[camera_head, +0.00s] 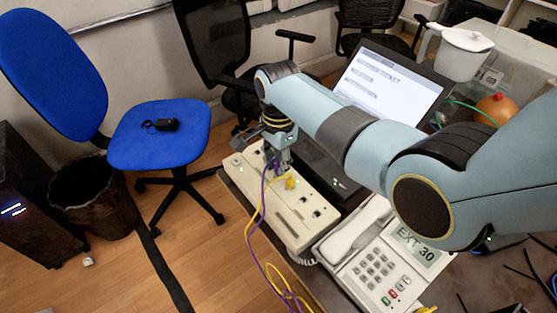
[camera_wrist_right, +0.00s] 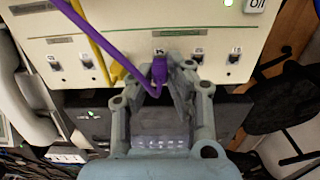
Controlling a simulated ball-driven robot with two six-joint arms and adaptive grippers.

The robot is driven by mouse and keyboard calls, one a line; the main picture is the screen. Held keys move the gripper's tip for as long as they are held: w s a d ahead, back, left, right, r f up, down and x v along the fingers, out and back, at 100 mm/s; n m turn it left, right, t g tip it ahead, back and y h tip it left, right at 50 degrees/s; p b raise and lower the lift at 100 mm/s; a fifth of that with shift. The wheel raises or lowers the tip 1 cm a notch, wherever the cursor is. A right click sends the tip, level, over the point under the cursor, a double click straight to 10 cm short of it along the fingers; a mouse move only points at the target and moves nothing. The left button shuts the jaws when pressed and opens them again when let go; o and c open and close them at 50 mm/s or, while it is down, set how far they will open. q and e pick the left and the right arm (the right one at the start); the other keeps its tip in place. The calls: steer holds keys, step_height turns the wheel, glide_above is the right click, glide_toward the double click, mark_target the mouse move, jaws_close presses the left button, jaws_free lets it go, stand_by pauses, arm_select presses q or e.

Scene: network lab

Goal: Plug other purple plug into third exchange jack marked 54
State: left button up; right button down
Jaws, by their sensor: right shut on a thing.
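The exchange box (camera_head: 300,212) is a long cream unit on the desk, with a row of small dark jacks; its face also shows in the wrist view (camera_wrist_right: 215,14). My right gripper (camera_head: 279,162) is over the box's far part, and in the wrist view (camera_wrist_right: 160,88) its fingers are shut on a purple plug (camera_wrist_right: 159,70). The plug is at the box face below a small label; whether it is seated is unclear. The small jack labels are upside down and hard to read. A yellow plug (camera_head: 291,182) is at the box close by. My left gripper is out of view.
Purple (camera_head: 264,190) and yellow (camera_head: 274,215) cables hang over the box's left side. A desk phone (camera_head: 375,265) reading EXT 30 stands right of the box. An open laptop (camera_head: 385,88) is behind my right arm. A blue chair (camera_head: 160,125) stands left on open floor.

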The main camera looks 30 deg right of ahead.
steer(key=shift+f, duration=0.35)
stand_by(0.7)
steer(key=c, duration=1.2)
jaws_free()
step_height(320, 180, up, 12)
steer(key=shift+f, duration=0.1)
